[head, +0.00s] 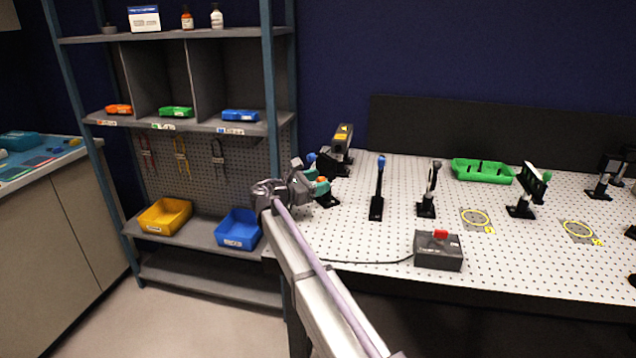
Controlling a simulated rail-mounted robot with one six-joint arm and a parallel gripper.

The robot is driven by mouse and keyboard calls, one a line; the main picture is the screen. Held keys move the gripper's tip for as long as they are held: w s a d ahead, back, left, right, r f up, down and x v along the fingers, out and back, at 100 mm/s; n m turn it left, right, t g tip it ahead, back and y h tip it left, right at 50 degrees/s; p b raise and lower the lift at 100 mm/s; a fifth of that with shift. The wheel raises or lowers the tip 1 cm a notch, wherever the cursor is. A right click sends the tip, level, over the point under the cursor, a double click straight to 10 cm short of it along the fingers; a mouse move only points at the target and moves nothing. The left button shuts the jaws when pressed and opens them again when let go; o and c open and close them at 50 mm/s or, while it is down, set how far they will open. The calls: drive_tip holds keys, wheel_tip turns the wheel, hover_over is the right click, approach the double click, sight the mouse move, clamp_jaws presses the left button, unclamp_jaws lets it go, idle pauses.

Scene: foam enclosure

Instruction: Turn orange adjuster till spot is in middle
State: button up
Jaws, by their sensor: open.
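The orange adjuster (322,180) is a small knob on a teal mount (320,189) at the left end of the white perforated table, in the head view. A blue knob (311,157) shows just behind it. My gripper (303,178) is open, right beside the mount on its left and partly covering it. I cannot tell whether its fingers touch the adjuster. I cannot make out a light spot in this view.
A black and yellow-labelled box (342,138) stands behind the mount. A blue-topped post (378,186) and a round optic on a post (429,190) stand right of it. A black box with a red button (438,250) sits at the front edge. A green tray (483,171) lies behind.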

drive_tip(key=shift+d, duration=0.1)
drive_tip(key=shift+c, duration=0.2)
drive_tip(key=c, duration=0.9)
drive_tip(key=shift+m, duration=0.4)
drive_tip(key=m, duration=0.2)
drive_tip(key=shift+m, duration=2.5)
